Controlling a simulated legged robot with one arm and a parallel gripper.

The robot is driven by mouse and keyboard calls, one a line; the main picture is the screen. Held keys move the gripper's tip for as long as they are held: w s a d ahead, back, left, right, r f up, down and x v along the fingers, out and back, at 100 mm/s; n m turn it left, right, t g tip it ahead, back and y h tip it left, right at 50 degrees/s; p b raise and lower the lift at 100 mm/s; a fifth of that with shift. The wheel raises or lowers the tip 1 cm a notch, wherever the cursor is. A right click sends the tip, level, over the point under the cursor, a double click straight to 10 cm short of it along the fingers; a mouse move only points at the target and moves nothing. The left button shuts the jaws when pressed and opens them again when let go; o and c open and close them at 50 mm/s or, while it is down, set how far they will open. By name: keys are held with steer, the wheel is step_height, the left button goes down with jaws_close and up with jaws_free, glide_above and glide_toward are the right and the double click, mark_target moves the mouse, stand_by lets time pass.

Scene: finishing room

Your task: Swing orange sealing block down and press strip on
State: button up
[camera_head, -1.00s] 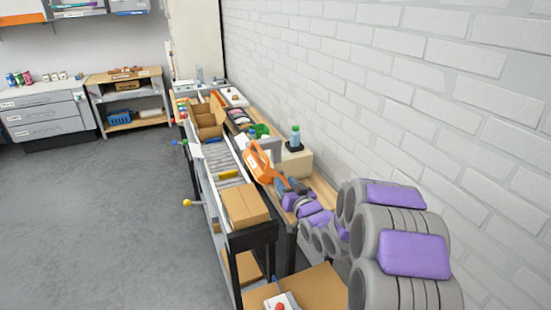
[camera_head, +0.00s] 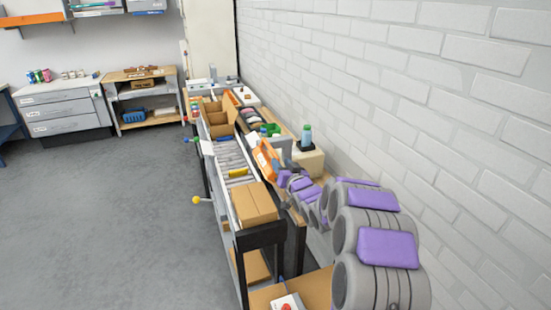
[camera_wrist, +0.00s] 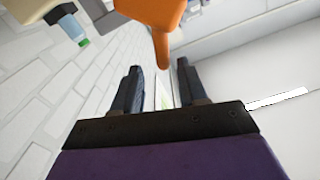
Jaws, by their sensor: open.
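The orange sealing block (camera_head: 264,160) stands raised over the right side of the roller conveyor, beside a grey housing. In the wrist view its orange body (camera_wrist: 150,12) fills the top middle, and a narrow orange end points down between my finger tips. My gripper (camera_wrist: 158,70) is open, with one dark finger on each side of that end; I cannot tell whether either touches it. In the head view my gripper (camera_head: 284,170) is just right of the block, partly hidden by my arm. A closed brown carton (camera_head: 254,203) sits on the conveyor's near end. I cannot make out the strip.
The roller conveyor (camera_head: 232,158) runs away along the brick wall. An open carton (camera_head: 216,118) stands farther up it. A bottle (camera_head: 306,135) stands behind the block, near the wall. A yellow-knobbed lever (camera_head: 197,200) sticks out left. The floor to the left is clear.

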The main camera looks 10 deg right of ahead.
mark_target(274, 154)
steer(key=x, duration=0.5)
steer(key=shift+w+a+b, duration=0.3)
steer(key=shift+a+b, duration=0.1)
steer(key=shift+a, duration=0.05)
steer(key=shift+w+d, duration=0.15)
steer(key=shift+w, duration=0.15)
steer(key=shift+c, duration=0.2)
jaws_close()
